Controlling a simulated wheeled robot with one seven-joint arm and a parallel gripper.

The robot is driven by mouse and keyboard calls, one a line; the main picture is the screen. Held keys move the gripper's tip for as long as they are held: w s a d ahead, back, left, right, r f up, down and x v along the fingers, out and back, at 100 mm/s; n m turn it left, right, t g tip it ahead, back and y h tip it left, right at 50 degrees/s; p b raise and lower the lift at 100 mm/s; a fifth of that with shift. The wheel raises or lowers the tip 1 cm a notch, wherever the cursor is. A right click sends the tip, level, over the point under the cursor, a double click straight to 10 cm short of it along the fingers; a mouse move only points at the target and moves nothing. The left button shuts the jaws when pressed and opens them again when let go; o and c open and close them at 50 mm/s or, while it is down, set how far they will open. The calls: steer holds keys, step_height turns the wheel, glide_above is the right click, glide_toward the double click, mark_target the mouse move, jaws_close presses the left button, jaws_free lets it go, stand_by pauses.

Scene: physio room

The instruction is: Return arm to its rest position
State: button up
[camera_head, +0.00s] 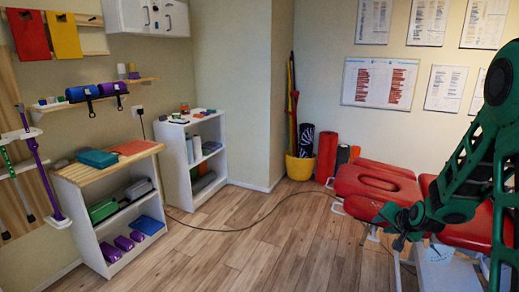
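My green arm comes in from the right edge and bends down in front of the red treatment table (375,184). My gripper (398,243) is at the arm's lower left end, in front of the table's near side. It is small and dark here, and I cannot tell whether its fingers are open or shut. No held object can be made out.
A wooden-topped shelf unit (75,175) and a white shelf unit (177,150) stand along the left wall. A yellow bucket (299,168) with rolled mats is in the far corner. A cable (235,229) crosses the otherwise clear wooden floor (245,250).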

steer(key=s+r+n+g, duration=0.1)
steer(key=s+r+g, duration=0.2)
steer(key=s, duration=1.1)
steer(key=s+a+r+n+g, duration=0.1)
steer(key=s+r+g, duration=0.2)
steer(key=s, duration=1.1)
steer(key=s+a+r+g, duration=0.1)
steer(key=s+r+g, duration=0.2)
steer(key=s, duration=1.1)
step_height(320, 180, up, 3)
steer(key=shift+s+f+n+y, duration=0.1)
steer(key=shift+s+n+y, duration=0.2)
steer(key=shift+n, duration=0.1)
steer(key=shift+w+f+g, duration=0.25)
steer(key=shift+w+g, duration=0.05)
steer(key=shift+w, duration=0.35)
